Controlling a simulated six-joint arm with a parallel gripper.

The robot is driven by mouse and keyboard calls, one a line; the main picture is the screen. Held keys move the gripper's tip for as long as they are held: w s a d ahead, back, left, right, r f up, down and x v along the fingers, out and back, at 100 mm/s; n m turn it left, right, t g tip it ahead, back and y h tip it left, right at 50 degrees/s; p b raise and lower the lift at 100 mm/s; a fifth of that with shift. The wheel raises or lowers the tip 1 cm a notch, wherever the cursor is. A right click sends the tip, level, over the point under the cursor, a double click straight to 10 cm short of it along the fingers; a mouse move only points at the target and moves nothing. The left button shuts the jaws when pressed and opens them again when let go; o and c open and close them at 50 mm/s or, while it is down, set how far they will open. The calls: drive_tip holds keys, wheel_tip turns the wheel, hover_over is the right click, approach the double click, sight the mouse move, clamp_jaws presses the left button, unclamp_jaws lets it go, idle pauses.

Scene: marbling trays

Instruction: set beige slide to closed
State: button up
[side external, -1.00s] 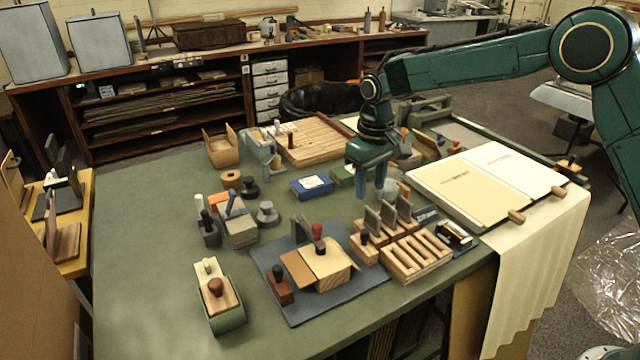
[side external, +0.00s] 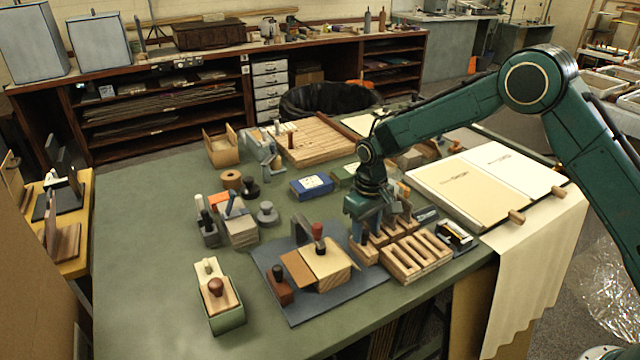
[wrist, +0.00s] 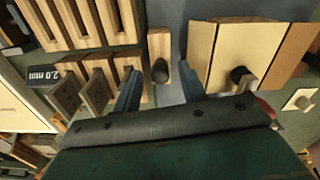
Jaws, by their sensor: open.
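A pale beige wooden block (side external: 363,256) with a dark knob stands at the left end of the slotted wooden rack (side external: 417,257). In the wrist view the block (wrist: 160,45) and its black knob lie between my finger lines. A box with a beige top panel (side external: 328,256) and a red-topped handle stands left of it; this panel also shows in the wrist view (wrist: 228,45). I cannot tell for sure which of these is the beige slide. My gripper (wrist: 160,85) is open and empty, low above the block; in the side view it (side external: 365,232) partly hides the rack.
Upright grey-brown blocks (wrist: 97,92) stand close beside my left finger in the wrist view. A dark mat (side external: 290,310) lies under the box. A green box with a red knob (side external: 220,300) stands at the front left.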

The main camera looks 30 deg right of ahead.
drive_tip(key=shift+f, duration=0.3)
drive_tip(key=shift+c, duration=0.4)
clamp_jaws()
drive_tip(key=shift+a, duration=0.1)
drive_tip(key=a, duration=0.4)
drive_tip(key=shift+a, duration=0.25)
drive_tip(key=shift+o, duration=0.4)
unclamp_jaws()
drive_tip(key=shift+r, duration=0.15)
